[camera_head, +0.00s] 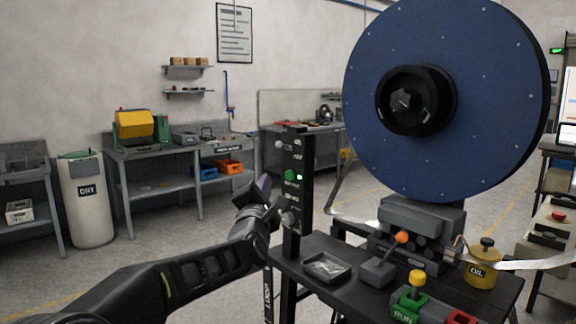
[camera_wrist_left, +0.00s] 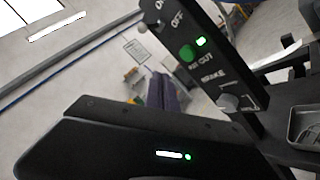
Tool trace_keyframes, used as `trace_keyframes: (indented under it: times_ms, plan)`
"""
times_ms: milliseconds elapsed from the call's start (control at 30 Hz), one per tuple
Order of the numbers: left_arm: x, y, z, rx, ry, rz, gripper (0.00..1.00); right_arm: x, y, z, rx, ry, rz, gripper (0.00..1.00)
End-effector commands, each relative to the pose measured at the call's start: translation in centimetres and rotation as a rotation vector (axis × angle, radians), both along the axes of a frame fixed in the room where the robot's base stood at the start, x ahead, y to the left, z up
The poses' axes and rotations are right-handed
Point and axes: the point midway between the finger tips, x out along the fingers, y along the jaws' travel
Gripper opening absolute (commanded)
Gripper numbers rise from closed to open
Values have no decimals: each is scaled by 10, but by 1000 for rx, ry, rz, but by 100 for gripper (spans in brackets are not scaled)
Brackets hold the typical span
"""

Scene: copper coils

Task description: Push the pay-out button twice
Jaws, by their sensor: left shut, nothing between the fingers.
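The pay-out button (camera_head: 290,175) is a green button on a black upright control panel (camera_head: 306,160). A small green lamp (camera_head: 299,177) beside it is lit. In the left wrist view the green button (camera_wrist_left: 187,53) sits above the words "PAY OUT", with the lit lamp (camera_wrist_left: 201,42) next to it. My left gripper (camera_head: 264,184) is shut and empty, just left of the panel near button height, and appears apart from the button. Its purplish-grey fingers also show in the left wrist view (camera_wrist_left: 163,90). My right gripper is not in view.
A grey knob (camera_wrist_left: 228,102) by the "BRAKE" label and a pale switch (camera_head: 278,144) share the panel. A large blue reel (camera_head: 450,60) stands at the right. The black table (camera_head: 345,290) holds a small tray (camera_head: 327,266), an orange-knobbed lever (camera_head: 401,238) and a yellow oil can (camera_head: 482,270).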

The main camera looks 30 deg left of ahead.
Motion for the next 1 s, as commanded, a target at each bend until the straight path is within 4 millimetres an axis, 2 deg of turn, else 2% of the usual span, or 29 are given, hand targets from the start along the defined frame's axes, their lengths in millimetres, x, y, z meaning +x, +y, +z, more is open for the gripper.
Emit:
trace_keyframes:
  times_ms: [33, 67, 333, 1000]
  plan:
    - [7, -2, 6, -3, 2, -3, 0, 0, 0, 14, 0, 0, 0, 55]
    - [11, -4, 6, -3, 2, -1, 0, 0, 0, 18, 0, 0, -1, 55]
    - [34, -11, 0, -1, 0, 0, 0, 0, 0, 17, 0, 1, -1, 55]
    - [37, -11, 0, 0, 0, 1, 0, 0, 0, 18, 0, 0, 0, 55]
